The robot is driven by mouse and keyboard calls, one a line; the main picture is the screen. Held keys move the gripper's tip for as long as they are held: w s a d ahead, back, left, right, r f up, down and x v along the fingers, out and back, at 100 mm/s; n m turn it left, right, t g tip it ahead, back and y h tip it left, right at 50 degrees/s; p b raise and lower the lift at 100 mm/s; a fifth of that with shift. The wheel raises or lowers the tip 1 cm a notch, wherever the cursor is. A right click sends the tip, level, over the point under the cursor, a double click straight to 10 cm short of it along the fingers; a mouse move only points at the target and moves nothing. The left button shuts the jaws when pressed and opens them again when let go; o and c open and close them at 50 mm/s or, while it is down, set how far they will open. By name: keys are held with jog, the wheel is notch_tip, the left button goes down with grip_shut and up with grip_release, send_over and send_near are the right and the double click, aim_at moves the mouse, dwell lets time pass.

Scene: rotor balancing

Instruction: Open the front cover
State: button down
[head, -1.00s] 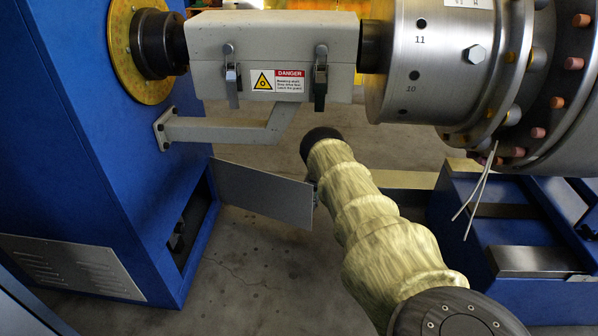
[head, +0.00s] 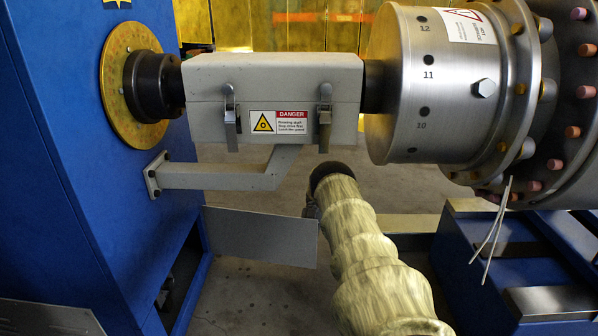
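A flat grey panel (head: 260,236) stands swung out from the low opening (head: 180,275) in the front of the blue cabinet (head: 75,170). It looks like a hinged cover standing open. My gripper (head: 311,207) is at the panel's free right edge, mostly hidden behind my sleeved arm and its dark end. I cannot tell whether its fingers touch the panel or are open or shut. Above, a grey shaft guard (head: 270,90) with a danger label (head: 278,122) and two latches, left (head: 231,118) and right (head: 325,115), is closed around the shaft.
A grey bracket arm (head: 215,177) runs from the cabinet to the guard, just above the panel. A blue machine bed (head: 480,265) stands at lower right. Floor shows below the panel.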

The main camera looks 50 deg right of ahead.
dwell(0.5)
jog(key=c, duration=1.2)
grip_release()
jog(key=shift+f, duration=0.15)
jog(key=shift+d, duration=0.1)
jog(key=shift+a, duration=0.2)
jog(key=shift+s+r+p, duration=0.2)
jog(key=shift+p, duration=0.1)
